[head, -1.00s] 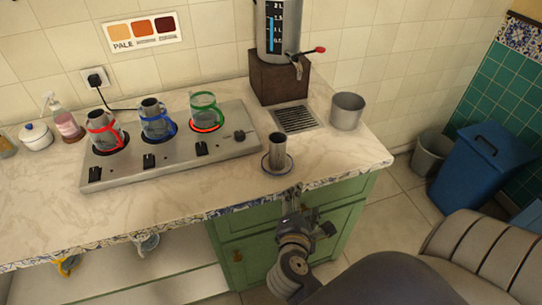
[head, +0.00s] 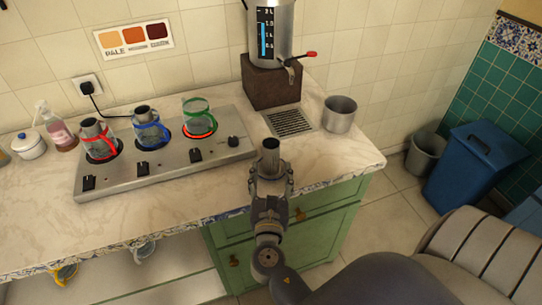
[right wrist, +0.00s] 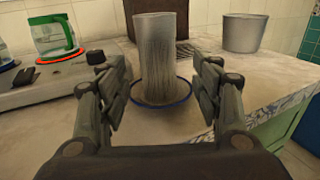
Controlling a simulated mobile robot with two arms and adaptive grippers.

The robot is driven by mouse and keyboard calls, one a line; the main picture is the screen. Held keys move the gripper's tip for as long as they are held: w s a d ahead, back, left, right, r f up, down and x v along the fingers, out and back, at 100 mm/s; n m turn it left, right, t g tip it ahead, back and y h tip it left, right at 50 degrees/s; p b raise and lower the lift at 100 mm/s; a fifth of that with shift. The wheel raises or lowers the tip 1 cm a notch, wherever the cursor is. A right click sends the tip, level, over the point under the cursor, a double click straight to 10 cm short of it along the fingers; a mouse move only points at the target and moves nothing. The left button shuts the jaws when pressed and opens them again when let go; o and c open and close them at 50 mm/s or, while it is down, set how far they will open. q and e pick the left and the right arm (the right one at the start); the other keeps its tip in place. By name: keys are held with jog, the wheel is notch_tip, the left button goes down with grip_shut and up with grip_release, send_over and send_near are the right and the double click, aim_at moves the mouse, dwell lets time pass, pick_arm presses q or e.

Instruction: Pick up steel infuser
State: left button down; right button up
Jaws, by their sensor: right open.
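The steel infuser (head: 271,157) is a grey metal cylinder standing upright near the front edge of the counter. In the right wrist view the infuser (right wrist: 160,60) stands on a blue-rimmed saucer (right wrist: 138,101), ahead of and between my fingers. My right gripper (head: 271,180) is at the counter's front edge, right in front of the infuser, and hides its lower part and the saucer in the head view. In the right wrist view my right gripper (right wrist: 157,85) is open, with a finger on each side and gaps to the infuser. My left gripper is not in view.
A steel hotplate (head: 165,167) with several glass pots stands to the left. A samovar on a brown block (head: 272,88), a drain grate (head: 289,122) and a grey metal pot (head: 339,114) are behind. The counter's front left (head: 130,215) is clear.

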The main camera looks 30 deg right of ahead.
aim_at(271, 164)
jog(key=p+x, duration=0.1)
jog(key=x, duration=0.5)
jog(key=shift+w+f, duration=0.15)
jog(key=shift+a, duration=0.1)
jog(key=c, duration=1.2)
